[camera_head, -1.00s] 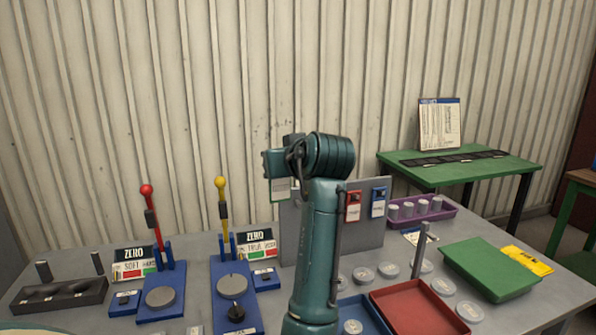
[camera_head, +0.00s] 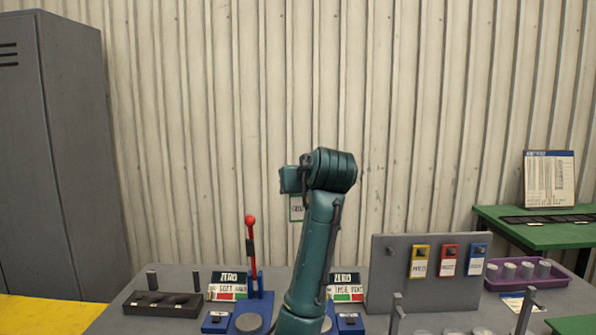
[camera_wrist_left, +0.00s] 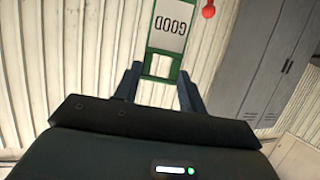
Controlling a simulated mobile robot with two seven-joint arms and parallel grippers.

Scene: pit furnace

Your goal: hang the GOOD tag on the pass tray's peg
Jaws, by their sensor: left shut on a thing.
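The GOOD tag (camera_wrist_left: 172,22) is a white plate with a green frame. In the left wrist view my left gripper (camera_wrist_left: 159,78) is shut on the frame's end, with the tag beyond the fingertips. In the head view the tag (camera_head: 297,209) shows small against the wall, high above the table and left of the grey board. My left gripper (camera_head: 290,181) is partly hidden by my wrist there. Two upright posts with short pegs, a left post (camera_head: 397,312) and a right post (camera_head: 525,312), stand at the lower right. I cannot tell which is the pass tray's. My right gripper is out of view.
The grey board (camera_head: 380,285) holds yellow (camera_head: 419,261), red (camera_head: 448,260) and blue tags (camera_head: 478,258); its left peg (camera_head: 392,251) is bare. A red-knobbed lever (camera_head: 251,245) rises from the table. A purple tray (camera_head: 500,284) stands right; a grey cabinet (camera_head: 75,150) left.

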